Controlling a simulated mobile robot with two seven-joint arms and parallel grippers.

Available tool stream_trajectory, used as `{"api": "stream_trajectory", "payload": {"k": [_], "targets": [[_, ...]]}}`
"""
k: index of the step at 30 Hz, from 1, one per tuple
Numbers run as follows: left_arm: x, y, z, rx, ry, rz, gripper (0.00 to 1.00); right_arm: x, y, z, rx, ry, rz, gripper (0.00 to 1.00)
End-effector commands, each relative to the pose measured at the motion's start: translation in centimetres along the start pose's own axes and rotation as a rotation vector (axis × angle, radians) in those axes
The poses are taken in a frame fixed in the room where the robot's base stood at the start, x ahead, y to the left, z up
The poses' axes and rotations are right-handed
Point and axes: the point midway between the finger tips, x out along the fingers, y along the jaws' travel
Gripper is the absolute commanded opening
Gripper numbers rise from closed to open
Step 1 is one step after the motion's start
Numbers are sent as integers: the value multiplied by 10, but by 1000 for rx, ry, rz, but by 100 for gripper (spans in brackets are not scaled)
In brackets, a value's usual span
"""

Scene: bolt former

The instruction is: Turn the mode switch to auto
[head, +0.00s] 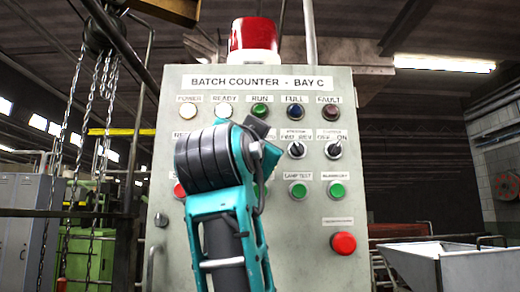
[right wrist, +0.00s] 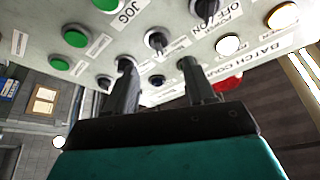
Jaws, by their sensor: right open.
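The grey control panel (head: 310,240) stands upright in the head view, titled "BATCH COUNTER - BAY C". My right gripper (head: 262,140) is in front of its switch row and hides the middle of that row. In the right wrist view the gripper (right wrist: 158,66) is open and empty, its two dark fingers pointing at the panel. A black rotary switch (right wrist: 157,40) shows just beyond the gap between the fingertips, apart from them. I cannot read its label, so I cannot confirm it is the mode switch, nor tell its setting. My left gripper is out of view.
Beside it are an OFF-ON switch (right wrist: 205,8) and another rotary switch, partly behind a finger. Lamps line the panel top. A FWD-REV switch (head: 296,149), an OFF-ON switch (head: 333,149), green buttons (head: 298,189) and a red button (head: 343,243) are right of my arm. Chains (head: 92,110) hang left.

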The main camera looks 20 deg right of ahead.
Motion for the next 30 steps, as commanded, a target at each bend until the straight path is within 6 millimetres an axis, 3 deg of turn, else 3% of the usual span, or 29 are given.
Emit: {"api": "stream_trajectory", "payload": {"k": [6, 12, 30], "targets": [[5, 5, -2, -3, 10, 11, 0, -48, 1, 2, 1, 0, -2, 54], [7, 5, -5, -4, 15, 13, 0, -72, 0, 0, -1, 2, 0, 54], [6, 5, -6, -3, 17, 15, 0, -76, 0, 0, -1, 0, 1, 54]]}}
